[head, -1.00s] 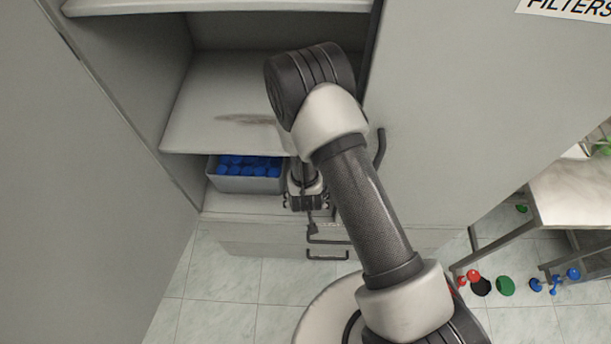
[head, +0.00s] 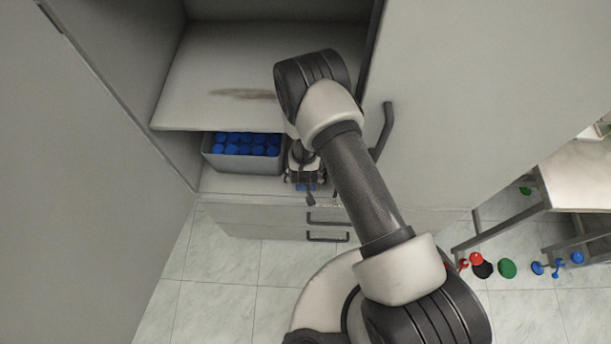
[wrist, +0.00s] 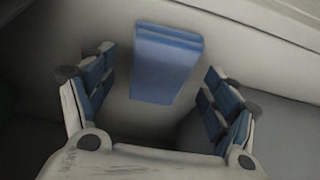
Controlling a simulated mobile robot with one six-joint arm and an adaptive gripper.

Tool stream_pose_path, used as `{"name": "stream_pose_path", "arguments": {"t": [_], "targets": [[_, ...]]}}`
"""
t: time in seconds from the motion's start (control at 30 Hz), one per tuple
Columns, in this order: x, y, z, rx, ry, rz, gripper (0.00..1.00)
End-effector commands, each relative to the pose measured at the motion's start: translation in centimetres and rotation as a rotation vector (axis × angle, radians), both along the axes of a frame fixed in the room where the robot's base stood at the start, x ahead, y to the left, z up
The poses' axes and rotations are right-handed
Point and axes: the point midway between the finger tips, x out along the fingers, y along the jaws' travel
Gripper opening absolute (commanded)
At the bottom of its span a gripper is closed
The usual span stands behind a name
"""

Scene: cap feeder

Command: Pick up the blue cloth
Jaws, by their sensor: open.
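The blue cloth (wrist: 165,68) shows in the wrist view as a folded blue block lying on a pale shelf surface. It lies ahead of my gripper (wrist: 162,100), in line with the gap between the two fingers and apart from both. My gripper is open and empty. In the head view my gripper (head: 305,185) is low in the open cabinet, near the shelf's front edge. A small patch of blue shows between its fingers there; the rest of the cloth is hidden by the gripper.
A grey bin (head: 232,162) of blue caps stands left of my gripper on the same cabinet level. A stained shelf (head: 195,85) lies above it. Drawers with dark handles (head: 328,237) are below. Red, black, green and blue pieces lie on the floor at right, by a table (head: 575,185).

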Motion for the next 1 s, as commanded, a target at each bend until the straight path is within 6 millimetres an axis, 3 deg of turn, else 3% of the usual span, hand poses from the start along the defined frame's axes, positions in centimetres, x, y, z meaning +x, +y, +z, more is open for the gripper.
{"name": "stream_pose_path", "arguments": {"t": [0.1, 0.33, 1.0], "targets": [[0.33, -0.04, -0.90, 0.000, 0.001, -0.001, 0.80], [0.36, -0.03, -0.86, 0.000, 0.001, -0.001, 0.80], [0.37, -0.03, -0.84, 0.000, 0.000, -0.001, 0.38]]}}
